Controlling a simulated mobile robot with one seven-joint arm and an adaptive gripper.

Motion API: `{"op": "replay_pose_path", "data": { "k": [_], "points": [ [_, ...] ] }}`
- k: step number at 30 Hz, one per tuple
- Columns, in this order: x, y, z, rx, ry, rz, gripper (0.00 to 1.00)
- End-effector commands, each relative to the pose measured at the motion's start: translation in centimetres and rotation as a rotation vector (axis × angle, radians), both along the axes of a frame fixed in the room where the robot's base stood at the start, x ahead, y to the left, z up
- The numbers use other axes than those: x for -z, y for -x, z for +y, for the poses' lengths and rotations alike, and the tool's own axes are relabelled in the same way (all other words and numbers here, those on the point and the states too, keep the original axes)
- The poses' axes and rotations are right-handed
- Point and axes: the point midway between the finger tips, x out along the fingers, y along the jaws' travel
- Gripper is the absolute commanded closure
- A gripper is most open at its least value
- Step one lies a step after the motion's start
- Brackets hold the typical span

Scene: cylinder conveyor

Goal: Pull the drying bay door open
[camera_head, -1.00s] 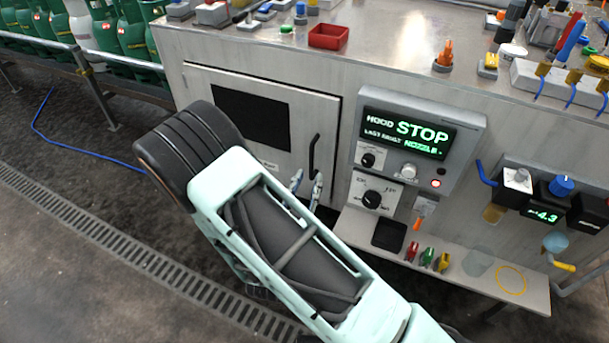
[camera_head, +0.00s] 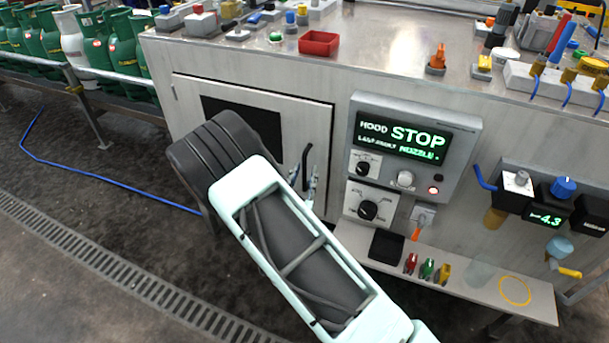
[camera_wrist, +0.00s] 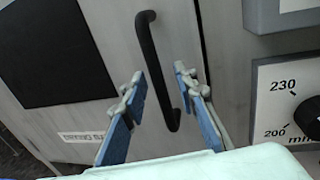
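The drying bay door (camera_head: 285,108) is a pale wood-grain panel with a dark window (camera_head: 262,124), and it looks shut in its frame. Its black curved handle (camera_head: 306,165) stands upright near the door's right edge. In the wrist view, the handle (camera_wrist: 153,62) runs down between the two blue-padded fingers of my gripper (camera_wrist: 158,88). The fingers are apart, one on each side of the lower handle, with gaps visible. My gripper (camera_head: 303,180) also shows in the head view, partly hidden by my arm, at the handle's lower end.
A control panel (camera_head: 455,128) reading STOP juts out right of the door. Below it, a shelf (camera_head: 470,290) holds a black pad and red, green and yellow items. Green cylinders (camera_head: 45,48) stand behind a rail at left. A blue hose (camera_head: 110,188) lies on the floor.

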Motion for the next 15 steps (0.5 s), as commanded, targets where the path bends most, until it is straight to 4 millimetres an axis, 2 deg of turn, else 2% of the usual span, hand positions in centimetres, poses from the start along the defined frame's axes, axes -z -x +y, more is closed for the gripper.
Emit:
{"op": "replay_pose_path", "data": {
  "k": [8, 15],
  "points": [
    [-0.06, -0.23, -0.01, -0.001, 0.000, -0.001, 0.73],
    [-0.06, -0.21, -0.01, 0.000, 0.000, -0.001, 0.97]
  ]
}}
